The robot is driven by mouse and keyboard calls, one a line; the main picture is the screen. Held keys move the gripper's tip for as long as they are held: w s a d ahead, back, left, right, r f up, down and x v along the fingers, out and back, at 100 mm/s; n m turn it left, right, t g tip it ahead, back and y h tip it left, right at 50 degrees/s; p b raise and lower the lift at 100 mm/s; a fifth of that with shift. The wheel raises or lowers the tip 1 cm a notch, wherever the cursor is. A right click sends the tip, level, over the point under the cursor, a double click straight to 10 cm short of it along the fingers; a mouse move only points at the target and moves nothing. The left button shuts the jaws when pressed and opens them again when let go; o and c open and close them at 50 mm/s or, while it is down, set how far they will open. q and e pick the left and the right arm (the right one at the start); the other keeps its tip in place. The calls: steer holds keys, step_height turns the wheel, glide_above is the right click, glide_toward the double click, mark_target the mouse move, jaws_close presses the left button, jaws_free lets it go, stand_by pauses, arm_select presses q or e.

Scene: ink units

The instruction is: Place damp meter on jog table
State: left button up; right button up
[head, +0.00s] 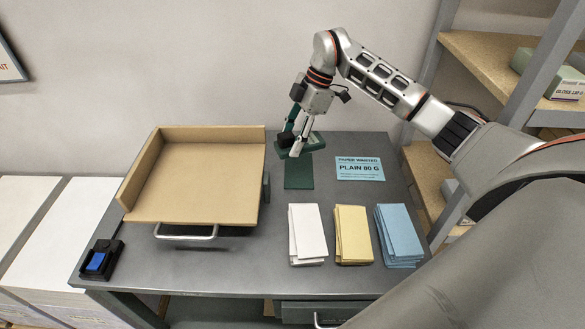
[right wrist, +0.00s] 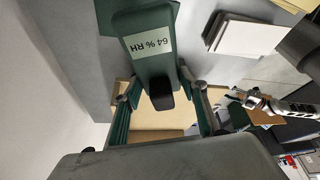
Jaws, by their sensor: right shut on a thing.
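The damp meter (right wrist: 150,50) is a dark green device with a "64 % RH" label and a black knob. My right gripper (right wrist: 160,108) is shut on it. In the head view the right gripper (head: 298,143) and the partly hidden meter (head: 315,141) are at the back of the grey bench, by the far end of a dark green mat. I cannot tell whether the meter clears the mat. The jog table (head: 200,185), a tan tray with raised back and left walls, stands to their left and looks empty. My left arm shows small in the right wrist view, its gripper (right wrist: 240,97) unclear.
The green mat (head: 299,180) lies on the bench. White (head: 308,233), yellow (head: 353,233) and blue (head: 398,233) paper stacks stand in front. A blue "PLAIN 80 G" card (head: 359,168) lies right of the mat. A blue-button box (head: 97,262) is at front left. Shelving (head: 490,65) rises right.

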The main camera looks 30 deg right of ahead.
step_height(320, 180, down, 7)
step_height(320, 180, down, 4)
steer(key=shift+r, duration=0.15)
steer(key=shift+f, duration=0.3)
arm_select(q)
steer(key=shift+w+r, duration=0.25)
steer(key=shift+r, duration=0.2)
arm_select(e)
steer(key=shift+f, duration=0.1)
steer(key=o, duration=1.2)
steer(key=shift+o, duration=0.2)
